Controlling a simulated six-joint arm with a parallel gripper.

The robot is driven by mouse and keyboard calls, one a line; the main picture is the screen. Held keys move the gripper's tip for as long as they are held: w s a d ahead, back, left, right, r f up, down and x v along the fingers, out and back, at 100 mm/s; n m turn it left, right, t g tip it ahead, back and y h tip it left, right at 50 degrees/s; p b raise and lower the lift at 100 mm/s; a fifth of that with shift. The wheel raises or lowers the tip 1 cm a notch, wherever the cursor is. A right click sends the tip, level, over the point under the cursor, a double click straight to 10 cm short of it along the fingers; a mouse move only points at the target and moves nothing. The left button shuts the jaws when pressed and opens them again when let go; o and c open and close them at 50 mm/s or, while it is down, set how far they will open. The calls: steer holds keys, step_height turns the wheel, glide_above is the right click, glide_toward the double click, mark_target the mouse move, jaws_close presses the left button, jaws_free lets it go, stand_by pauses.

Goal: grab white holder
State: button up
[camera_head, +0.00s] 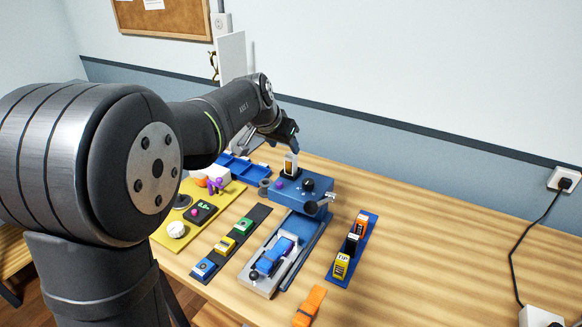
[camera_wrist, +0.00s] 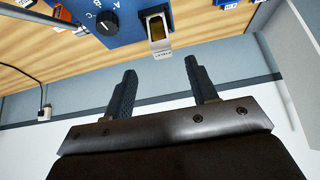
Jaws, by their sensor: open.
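A white holder (camera_head: 291,162) with a yellowish inside stands upright in a dark slot on top of the blue machine (camera_head: 285,197). In the wrist view the white holder (camera_wrist: 160,46) shows near the top middle, beside a black knob (camera_wrist: 106,22) marked with letters. My gripper (camera_wrist: 160,75) is open and empty, its two dark fingers apart and pointing toward the holder. The holder lies just beyond the fingertips, roughly in line with the gap between them. In the head view my gripper is just above and behind the holder, and its fingers are hard to make out.
A lever with a dark knob (camera_head: 329,197) sticks out at the machine's right. A dark strip (camera_head: 217,261) with several small boxes, a yellow board (camera_head: 168,241) and a blue tray (camera_head: 243,170) lie left. A blue strip (camera_head: 344,267) with boxes lies right.

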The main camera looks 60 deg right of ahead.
mark_target(289, 156)
steer(key=x, duration=0.9)
steer(key=shift+f, duration=0.3)
steer(key=c, duration=1.1)
